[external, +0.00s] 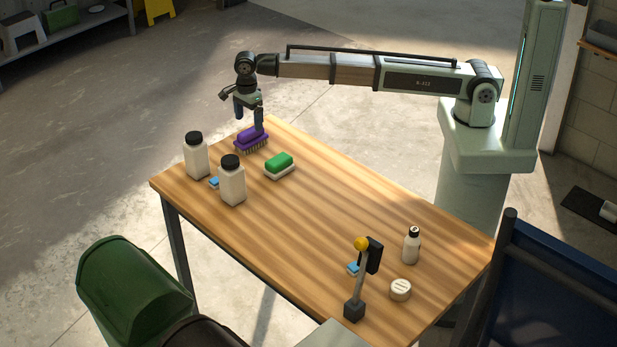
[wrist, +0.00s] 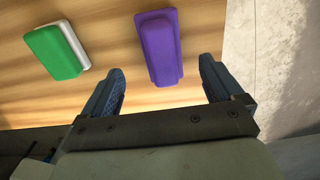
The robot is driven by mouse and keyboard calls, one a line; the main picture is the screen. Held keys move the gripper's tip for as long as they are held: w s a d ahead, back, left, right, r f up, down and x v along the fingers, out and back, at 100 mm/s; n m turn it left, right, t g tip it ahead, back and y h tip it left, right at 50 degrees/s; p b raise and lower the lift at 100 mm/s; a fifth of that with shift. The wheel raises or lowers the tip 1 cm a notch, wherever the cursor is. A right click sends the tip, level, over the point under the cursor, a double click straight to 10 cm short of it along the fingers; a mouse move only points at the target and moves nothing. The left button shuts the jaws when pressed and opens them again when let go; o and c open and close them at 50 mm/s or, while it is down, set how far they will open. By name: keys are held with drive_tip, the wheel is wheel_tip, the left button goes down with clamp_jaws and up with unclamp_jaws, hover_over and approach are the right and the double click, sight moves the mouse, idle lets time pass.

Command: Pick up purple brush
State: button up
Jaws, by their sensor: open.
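The purple brush (external: 251,138) lies bristles down near the far corner of the wooden table (external: 330,215). In the wrist view the purple brush (wrist: 159,47) shows its back, just beyond the fingertips and roughly between them in line. My gripper (external: 250,122) is above the brush in the external view, with one finger overlapping its far side. In the wrist view my gripper (wrist: 163,78) is open, with nothing between its two blue fingers. Whether a finger touches the brush I cannot tell.
A green-topped sponge or brush (external: 279,164) lies close to the purple brush. Two black-capped white bottles (external: 196,157) (external: 232,184) stand nearby, with a small blue item (external: 214,183) between them. The table edge is close beside the brush. The table's middle is clear.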

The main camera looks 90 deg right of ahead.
sight(251, 139)
drive_tip(key=shift+s+d+f, duration=0.1)
drive_tip(key=shift+d+f, duration=0.05)
drive_tip(key=shift+f, duration=2.1)
drive_tip(key=shift+s+d+f, duration=0.1)
drive_tip(key=shift+f, duration=2.15)
drive_tip(key=c, duration=1.1)
drive_tip(key=shift+r, duration=0.1)
